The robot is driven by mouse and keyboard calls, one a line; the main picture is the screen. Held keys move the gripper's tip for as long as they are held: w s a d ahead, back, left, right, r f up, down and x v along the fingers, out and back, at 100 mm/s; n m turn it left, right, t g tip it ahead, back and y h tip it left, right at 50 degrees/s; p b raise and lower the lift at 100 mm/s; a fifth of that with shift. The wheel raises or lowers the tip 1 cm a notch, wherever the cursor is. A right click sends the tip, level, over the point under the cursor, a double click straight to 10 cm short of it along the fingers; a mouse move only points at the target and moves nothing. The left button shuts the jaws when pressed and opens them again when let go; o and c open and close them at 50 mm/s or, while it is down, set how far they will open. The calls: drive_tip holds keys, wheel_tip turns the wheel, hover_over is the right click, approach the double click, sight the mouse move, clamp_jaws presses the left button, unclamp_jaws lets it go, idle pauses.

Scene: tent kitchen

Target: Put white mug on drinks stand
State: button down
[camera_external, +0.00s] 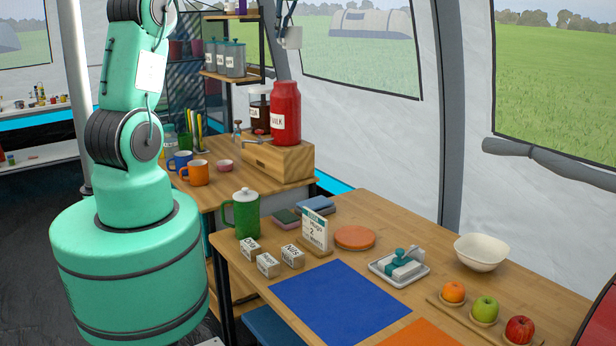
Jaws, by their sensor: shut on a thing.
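The white mug (293,39) is small in the external view, high up near the top edge, above the red jar. My gripper (284,24) comes down from the top edge and is shut on it; its fingers are small and partly cut off. The wooden drinks stand (261,158) is on the back counter below, with a red jar (285,112) labelled milk and a dark glass jar (259,112) on it. The mug appears apart from the stand; how far in front or behind cannot be told.
Blue (180,160) and orange mugs (196,173) and a pink cup (225,166) stand left of the stand. A shelf with grey canisters (235,60) rises behind. The front table holds a green jug (246,213), blocks, a white bowl (481,252) and fruit.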

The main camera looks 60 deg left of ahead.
drive_tip(key=s+a+f+m, duration=0.1)
drive_tip(key=s+a+f, duration=0.4)
drive_tip(key=a, duration=0.4)
drive_tip(key=s+a+f, duration=0.3)
drive_tip(key=s+a, duration=0.3)
drive_tip(key=a, duration=0.3)
drive_tip(key=s+a+f+m, duration=0.1)
drive_tip(key=s+a+f, duration=0.4)
drive_tip(key=a, duration=0.4)
drive_tip(key=s+a+f+m+t+b, duration=0.1)
drive_tip(key=s+f+m, duration=0.1)
drive_tip(key=f, duration=0.6)
drive_tip(key=s+a+f+m+b, duration=0.2)
drive_tip(key=f, duration=0.7)
drive_tip(key=s+a+f+m+t+b, duration=0.1)
drive_tip(key=s+a+f+m, duration=0.1)
drive_tip(key=f, duration=0.7)
drive_tip(key=shift+s+m+t+b, duration=0.3)
drive_tip(key=shift+s+m+b, duration=0.1)
drive_tip(key=shift+s, duration=0.15)
drive_tip(key=shift+f+b, duration=0.4)
drive_tip(key=shift+f, duration=2.1)
